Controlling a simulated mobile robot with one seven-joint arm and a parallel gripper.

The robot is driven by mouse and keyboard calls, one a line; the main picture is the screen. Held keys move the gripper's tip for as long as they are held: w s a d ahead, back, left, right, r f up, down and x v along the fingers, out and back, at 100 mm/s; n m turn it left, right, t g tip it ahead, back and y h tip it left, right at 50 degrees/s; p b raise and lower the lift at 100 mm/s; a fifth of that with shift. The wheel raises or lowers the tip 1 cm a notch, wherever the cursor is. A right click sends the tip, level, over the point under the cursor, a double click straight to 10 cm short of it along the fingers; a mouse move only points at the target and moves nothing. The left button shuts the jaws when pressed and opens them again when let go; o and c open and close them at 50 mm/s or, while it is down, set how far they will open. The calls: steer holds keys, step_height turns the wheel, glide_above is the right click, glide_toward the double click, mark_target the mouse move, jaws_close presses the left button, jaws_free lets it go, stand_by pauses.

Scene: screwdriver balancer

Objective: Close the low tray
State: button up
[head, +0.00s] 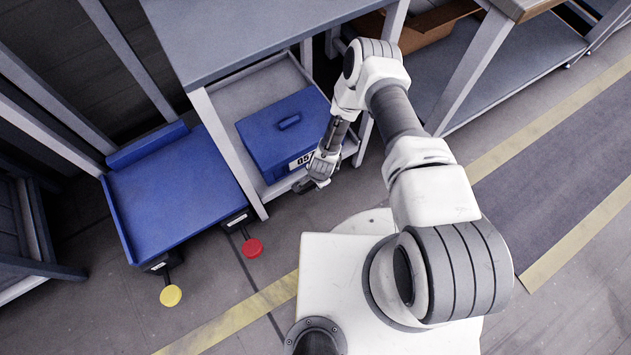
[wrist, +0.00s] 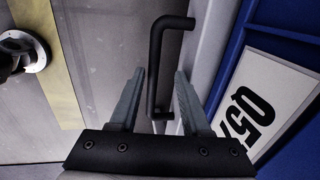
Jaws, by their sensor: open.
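The low tray (head: 248,97) is a shallow grey tray under the grey workbench, near the floor. It carries a blue case (head: 285,122) with a white number label, which also shows at the right of the wrist view (wrist: 303,150). How far the tray stands out past the bench legs is hard to tell. A black bar handle (wrist: 156,60) runs along the tray's grey front (wrist: 210,55) in the wrist view. My gripper (head: 314,184) is at the tray's front. Its fingers (wrist: 160,76) are open, one on each side of the handle, with gaps visible; contact is not clear.
A blue platform (head: 175,190) with a yellow pedal (head: 171,295) and a red pedal (head: 252,248) stands left of the bench. Another bench with a cardboard box (head: 430,28) is at the upper right. Floor in front of the tray is partly clear.

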steer(key=shift+s, duration=0.1)
step_height(320, 180, up, 17)
steer(key=s+d+p, duration=0.2)
steer(key=p, duration=0.5)
steer(key=shift+s, duration=0.35)
